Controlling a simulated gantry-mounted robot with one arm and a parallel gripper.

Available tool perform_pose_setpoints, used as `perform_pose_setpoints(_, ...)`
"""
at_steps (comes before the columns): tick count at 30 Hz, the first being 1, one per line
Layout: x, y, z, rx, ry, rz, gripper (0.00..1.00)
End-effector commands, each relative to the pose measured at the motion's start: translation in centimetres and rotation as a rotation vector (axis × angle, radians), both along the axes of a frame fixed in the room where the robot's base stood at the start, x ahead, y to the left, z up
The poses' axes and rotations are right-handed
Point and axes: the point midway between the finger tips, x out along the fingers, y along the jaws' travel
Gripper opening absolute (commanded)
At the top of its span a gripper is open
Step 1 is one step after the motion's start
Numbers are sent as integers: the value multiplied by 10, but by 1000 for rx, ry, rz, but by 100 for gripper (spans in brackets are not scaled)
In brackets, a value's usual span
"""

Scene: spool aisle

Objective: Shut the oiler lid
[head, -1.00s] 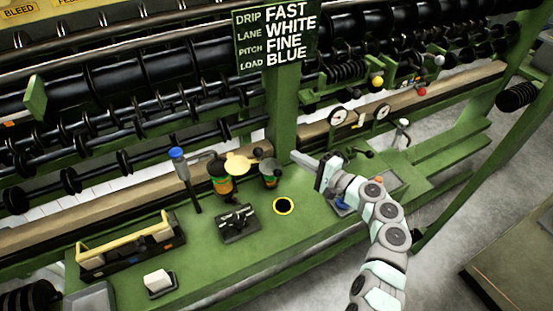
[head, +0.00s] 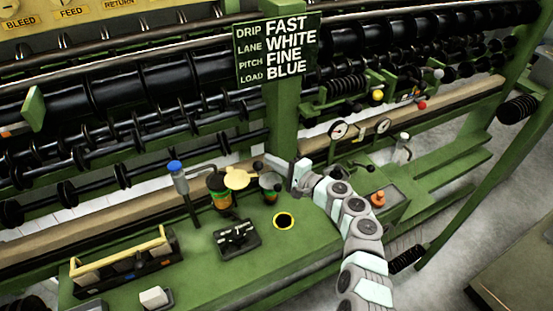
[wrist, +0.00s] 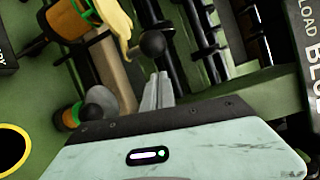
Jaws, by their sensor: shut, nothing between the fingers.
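The oiler (head: 219,196) is a dark cup with an orange and green band, standing on the green bench. Its pale yellow lid (head: 240,179) stands open to the right of the cup, with a black ball knob (head: 258,166) at its outer end. In the wrist view the lid (wrist: 108,18) is at the upper left, and the knob (wrist: 152,43) shows just beyond my fingertips. My gripper (head: 270,158) is shut and empty, close to the right of the knob. A small gap seems to show between fingertips (wrist: 158,76) and knob; contact is not clear.
A smaller cup with a grey top (head: 270,184) stands just below my fingers. A green post (head: 281,120) with a sign (head: 277,50) rises behind. A blue-topped tap (head: 176,168) and a black clamp-like block (head: 237,238) stand nearby. A yellow-rimmed hole (head: 284,221) is in the bench.

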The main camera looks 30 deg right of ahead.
Motion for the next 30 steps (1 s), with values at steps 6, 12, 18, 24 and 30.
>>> perform_pose_setpoints(6,-9,11,6,2,-4,-2,0)
perform_pose_setpoints(12,-15,15,7,0,-3,-6,0)
perform_pose_setpoints(18,-16,17,6,-1,-2,-4,0)
perform_pose_setpoints(24,-16,17,6,-1,-2,-4,0)
perform_pose_setpoints(30,-18,15,7,0,-2,-13,0)
